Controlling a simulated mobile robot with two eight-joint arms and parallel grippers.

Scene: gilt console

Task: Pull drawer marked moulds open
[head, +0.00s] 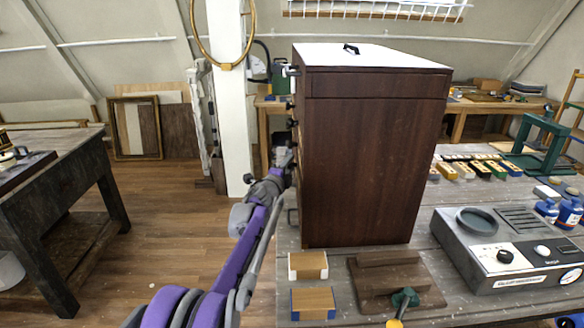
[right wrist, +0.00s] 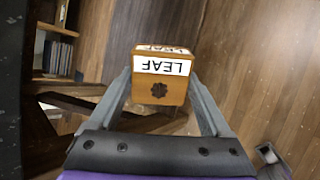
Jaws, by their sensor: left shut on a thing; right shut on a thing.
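A dark brown cabinet (head: 375,160) with a white top stands on the grey bench. Its drawer front faces left and is seen nearly edge-on, so no drawer label, moulds included, can be read. Several dark handles stick out along that left edge. My left gripper (head: 289,160) is at this edge about halfway down, shut on what looks like a drawer handle, mostly hidden by the gripper. In the right wrist view my right gripper (right wrist: 168,95) is shut on a small wooden block (right wrist: 160,90) marked LEAF, which reads upside down. My right arm is not in the head view.
In front of the cabinet lie two small wooden blocks (head: 308,265) and a brown board (head: 390,285) with a green-and-yellow tool. A grey machine (head: 500,262) stands at right. Wooden floor (head: 180,210) is clear left of the cabinet, up to a dark table (head: 50,180); a white post (head: 232,120) rises behind.

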